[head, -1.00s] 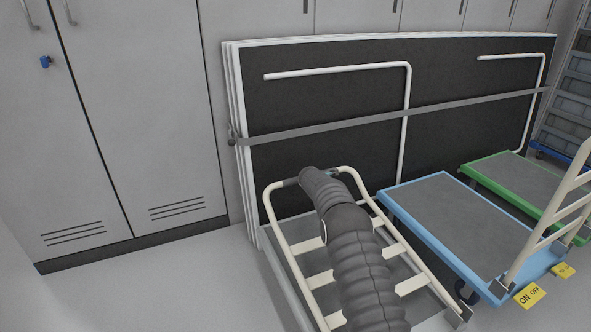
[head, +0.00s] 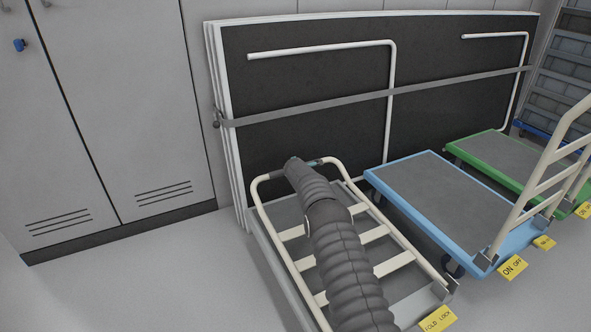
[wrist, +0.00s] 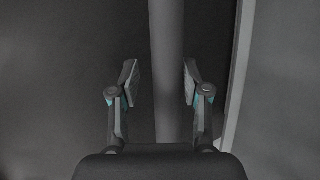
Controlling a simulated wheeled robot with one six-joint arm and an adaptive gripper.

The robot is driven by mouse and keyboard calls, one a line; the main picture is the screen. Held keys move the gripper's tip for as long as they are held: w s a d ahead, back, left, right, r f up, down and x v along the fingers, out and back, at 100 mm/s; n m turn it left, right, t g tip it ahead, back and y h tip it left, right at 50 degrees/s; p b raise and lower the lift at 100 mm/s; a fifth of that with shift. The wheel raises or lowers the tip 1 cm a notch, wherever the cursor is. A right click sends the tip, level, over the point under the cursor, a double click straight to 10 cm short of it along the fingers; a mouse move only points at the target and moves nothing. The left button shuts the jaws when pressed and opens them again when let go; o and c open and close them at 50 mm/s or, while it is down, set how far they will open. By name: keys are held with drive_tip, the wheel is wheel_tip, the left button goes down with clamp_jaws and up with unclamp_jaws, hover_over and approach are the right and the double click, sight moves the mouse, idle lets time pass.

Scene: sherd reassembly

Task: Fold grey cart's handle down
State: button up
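The grey cart (head: 262,238) stands in front of the dark panels. Its cream tubular handle (head: 407,258) leans low over the deck, with its top bar at the far end and its legs running towards me. I cannot tell whether it touches the deck. My gripper is at the top bar, mostly hidden by my own ribbed arm in the head view. In the wrist view my gripper (wrist: 160,84) is open, with the handle's bar (wrist: 167,50) between its fingers and small gaps showing. A yellow fold lock label (head: 438,319) is at the cart's near end.
A blue cart (head: 400,210) with an upright cream handle stands close on the right, and a green cart (head: 465,158) is beyond it. Strapped dark panels (head: 300,95) stand behind. Grey lockers (head: 125,120) are at left, with clear floor (head: 150,285) before them.

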drive_tip(key=shift+r, duration=0.1)
drive_tip(key=shift+s+a, duration=0.15)
drive_tip(key=shift+s, duration=0.05)
drive_tip(key=shift+d+v, duration=0.1)
drive_tip(key=shift+v, duration=2.8)
drive_tip(key=shift+d+v, duration=0.15)
drive_tip(key=shift+v, duration=2.75)
drive_tip(key=shift+r, duration=0.15)
